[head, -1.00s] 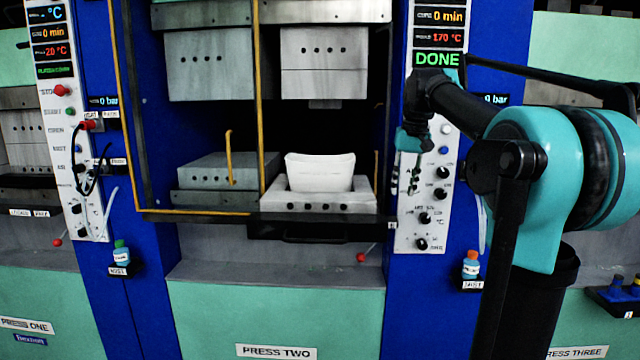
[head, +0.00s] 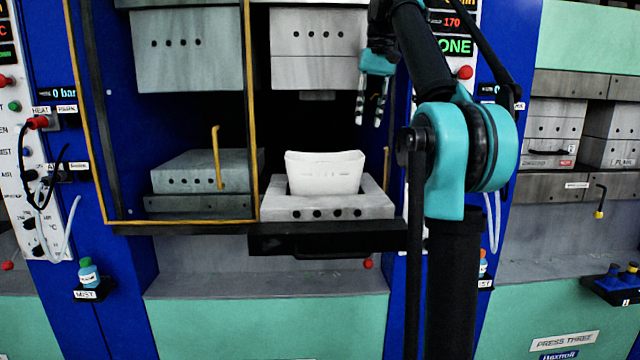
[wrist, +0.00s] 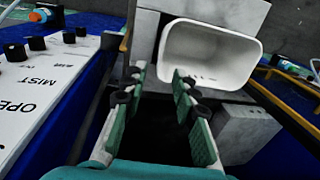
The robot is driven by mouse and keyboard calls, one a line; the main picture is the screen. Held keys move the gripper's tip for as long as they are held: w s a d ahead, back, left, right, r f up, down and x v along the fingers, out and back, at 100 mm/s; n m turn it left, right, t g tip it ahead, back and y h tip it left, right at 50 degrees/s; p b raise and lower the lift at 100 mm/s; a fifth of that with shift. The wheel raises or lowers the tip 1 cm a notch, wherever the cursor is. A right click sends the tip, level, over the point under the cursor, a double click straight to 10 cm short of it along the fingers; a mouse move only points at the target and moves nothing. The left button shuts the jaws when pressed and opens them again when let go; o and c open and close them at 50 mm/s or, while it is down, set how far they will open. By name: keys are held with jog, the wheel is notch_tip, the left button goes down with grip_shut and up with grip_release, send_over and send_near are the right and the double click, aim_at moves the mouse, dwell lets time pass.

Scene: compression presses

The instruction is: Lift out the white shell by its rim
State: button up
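The white shell (head: 325,172) sits upright in the lower mould block (head: 280,207) on the right side of the middle press, its rim standing above the block. In the wrist view the open shell (wrist: 208,55) shows from above, with its rim and a few small dark marks inside. My gripper (head: 369,122) points down, above and to the right of the shell in the head view. In the wrist view my gripper (wrist: 160,80) has its two fingers spread apart with nothing between them, and the shell's near rim lies just past the fingertips, apart from them.
An upper mould block (head: 318,58) hangs above the shell. A yellow-edged door frame (head: 251,110) stands left of it, beside another lower block (head: 200,172). A control panel (wrist: 45,80) is close at left in the wrist view. A dark tray (head: 330,240) juts out below the mould.

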jog(key=f, duration=0.5)
jog(key=a+f, duration=0.1)
jog(key=f, duration=0.4)
jog(key=a+f, duration=0.1)
jog(key=f, duration=0.4)
jog(key=shift+f, duration=0.1)
grip_shut()
